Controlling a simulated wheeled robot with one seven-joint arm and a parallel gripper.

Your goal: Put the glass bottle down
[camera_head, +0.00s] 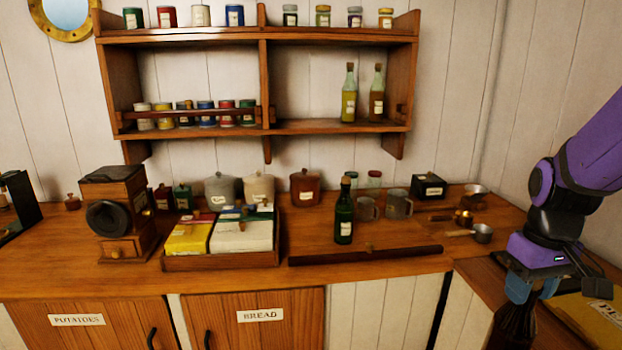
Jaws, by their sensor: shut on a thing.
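My gripper (525,291) is at the lower right, shut on a dark brown glass bottle (513,326). The bottle hangs below the fingers, roughly upright. Its top is hidden in the fingers and its base is cut off by the picture's lower edge. I cannot tell whether it touches a surface. A separate dark green bottle (344,212) with a pale label stands on the wooden counter (370,270).
A yellow labelled item (596,318) lies right of the held bottle. Metal mugs (398,204), small pans (482,233) and a long wooden bar (366,255) occupy the counter's right part. A box tray (222,262) and coffee grinder (116,215) stand left. The counter's front strip is bare.

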